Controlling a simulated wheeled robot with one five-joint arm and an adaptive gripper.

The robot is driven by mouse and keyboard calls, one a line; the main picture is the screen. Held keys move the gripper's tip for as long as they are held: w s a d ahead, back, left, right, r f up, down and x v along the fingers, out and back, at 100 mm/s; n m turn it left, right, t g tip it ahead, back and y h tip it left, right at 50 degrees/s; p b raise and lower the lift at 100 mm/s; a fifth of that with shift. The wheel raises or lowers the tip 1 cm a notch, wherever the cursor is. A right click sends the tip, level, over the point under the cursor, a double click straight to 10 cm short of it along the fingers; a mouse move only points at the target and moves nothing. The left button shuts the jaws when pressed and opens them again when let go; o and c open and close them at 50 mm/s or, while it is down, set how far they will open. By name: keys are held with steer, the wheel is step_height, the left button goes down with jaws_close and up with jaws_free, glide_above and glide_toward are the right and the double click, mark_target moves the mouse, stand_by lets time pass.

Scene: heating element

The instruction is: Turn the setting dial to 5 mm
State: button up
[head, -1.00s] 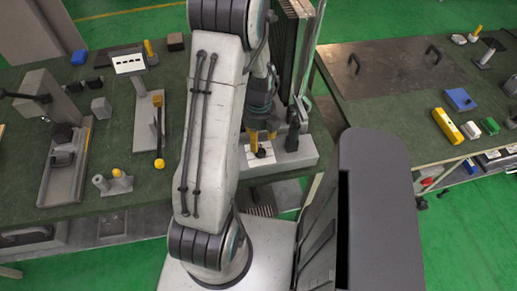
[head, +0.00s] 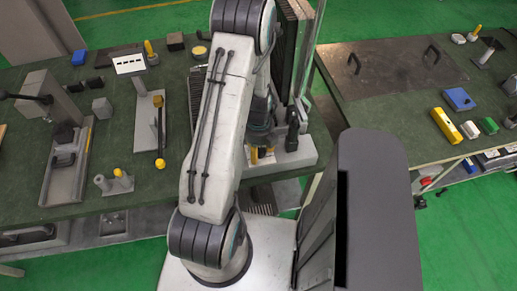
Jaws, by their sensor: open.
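The setting dial's pale face plate (head: 266,161) is on the grey machine at the table's front edge, right of my arm. My arm link covers its left part, and I cannot make out the dial's knob or reading. My gripper (head: 261,152) is low over this plate, mostly hidden behind my arm. Yellow parts show there, apart from each other, in line with open jaws. I cannot tell whether they touch the dial.
The machine's grey base (head: 296,157) carries a black fitting (head: 292,135) and tall dark plates (head: 293,50) close to my arm. A fixture with a yellow-tipped lever (head: 160,163) stands left. The right table (head: 385,115) holds a dark plate and small blocks.

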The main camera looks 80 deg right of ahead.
steer(key=shift+c, duration=0.4)
jaws_close()
steer(key=shift+f+b, duration=0.1)
steer(key=shift+b, duration=0.25)
